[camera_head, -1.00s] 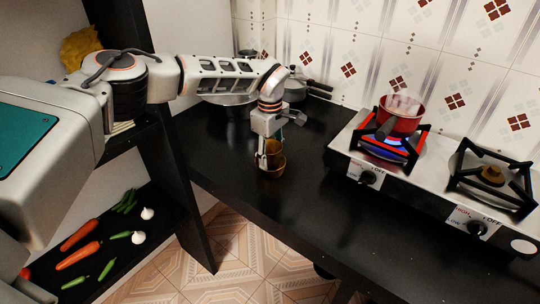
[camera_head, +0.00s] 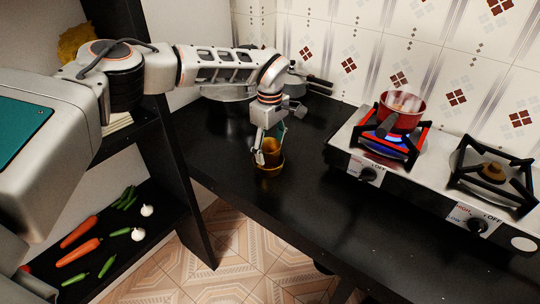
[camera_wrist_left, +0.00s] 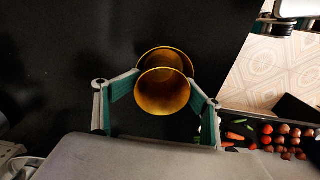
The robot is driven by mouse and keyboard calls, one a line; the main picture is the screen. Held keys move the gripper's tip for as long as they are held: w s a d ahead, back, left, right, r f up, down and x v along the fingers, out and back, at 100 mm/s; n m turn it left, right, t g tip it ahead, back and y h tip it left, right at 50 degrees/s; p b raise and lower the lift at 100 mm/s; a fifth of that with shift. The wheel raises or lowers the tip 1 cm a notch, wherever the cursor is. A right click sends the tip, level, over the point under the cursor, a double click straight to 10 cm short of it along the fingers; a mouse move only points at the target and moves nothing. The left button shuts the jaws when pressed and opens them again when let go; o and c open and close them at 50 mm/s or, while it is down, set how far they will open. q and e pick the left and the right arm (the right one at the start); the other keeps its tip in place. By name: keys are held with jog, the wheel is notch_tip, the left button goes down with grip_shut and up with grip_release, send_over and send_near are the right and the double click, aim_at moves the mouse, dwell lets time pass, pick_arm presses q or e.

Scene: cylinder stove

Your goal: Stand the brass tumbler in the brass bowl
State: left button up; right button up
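The brass tumbler (camera_head: 272,152) is upright or nearly so, over the near-left part of the dark counter. The brass bowl (camera_head: 268,172) is directly below it on the counter, near the front edge. In the left wrist view the tumbler (camera_wrist_left: 162,92) overlaps the bowl (camera_wrist_left: 166,52), whose far rim shows behind it. My left gripper (camera_head: 270,143) has one finger on each side of the tumbler; in the wrist view both pads (camera_wrist_left: 163,88) appear to touch its sides. The tumbler's base is hidden, so I cannot tell whether it touches the bowl's floor. My right gripper is not seen.
A stove (camera_head: 365,155) stands to the right with a red pot (camera_head: 402,113) over a lit burner. Pans (camera_head: 225,93) sit at the back of the counter behind my left arm. A shelf (camera_head: 150,255) with vegetables is at lower left. Counter between bowl and stove is clear.

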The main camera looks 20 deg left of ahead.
pick_arm(q)
notch_tip(320, 180, up, 11)
jog(key=shift+f, duration=0.2)
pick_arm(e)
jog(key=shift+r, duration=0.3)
pick_arm(q)
jog(key=shift+f, duration=0.1)
